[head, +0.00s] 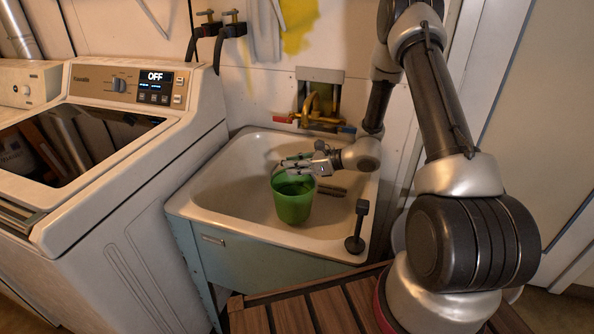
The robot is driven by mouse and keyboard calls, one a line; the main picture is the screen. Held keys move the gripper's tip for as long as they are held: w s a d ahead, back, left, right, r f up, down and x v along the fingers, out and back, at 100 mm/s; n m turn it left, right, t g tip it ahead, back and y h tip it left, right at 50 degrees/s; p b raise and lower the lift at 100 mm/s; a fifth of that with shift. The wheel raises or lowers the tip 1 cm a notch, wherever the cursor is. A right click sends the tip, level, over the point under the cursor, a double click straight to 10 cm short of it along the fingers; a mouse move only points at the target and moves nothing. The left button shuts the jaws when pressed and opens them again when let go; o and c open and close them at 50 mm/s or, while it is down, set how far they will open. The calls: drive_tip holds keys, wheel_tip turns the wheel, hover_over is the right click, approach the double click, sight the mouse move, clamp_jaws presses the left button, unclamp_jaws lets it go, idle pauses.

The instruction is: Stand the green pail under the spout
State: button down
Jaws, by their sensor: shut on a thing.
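The green pail (293,206) is upright inside the white utility sink (212,203), toward the front of the basin. My gripper (287,166) is at the top of the pail, reaching in from the right, and is shut on it. Whether it holds the rim or a handle is hard to tell. The brass spout (311,103) sticks out from the wall at the back of the sink, behind and a little right of the pail. I cannot tell whether the pail touches the basin floor.
A black upright object (356,238) stands on the sink's front right corner. A white washer (130,150) stands close on the left. Red and blue tap handles (283,119) flank the spout. A slatted wooden surface (330,305) lies in front. The basin's left side is clear.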

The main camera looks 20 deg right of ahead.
drive_tip(key=shift+w+d+f, duration=0.3)
drive_tip(key=shift+w+f, duration=0.1)
drive_tip(key=shift+f, duration=0.2)
drive_tip(key=shift+w+d+f, duration=0.25)
drive_tip(key=shift+w+f, duration=0.15)
drive_tip(key=shift+f, duration=0.15)
drive_tip(key=shift+w+d+f, duration=0.3)
drive_tip(key=shift+w+f, duration=0.1)
drive_tip(key=shift+f, duration=0.3)
drive_tip(key=c, duration=1.3)
unclamp_jaws()
drive_tip(key=shift+c, duration=0.2)
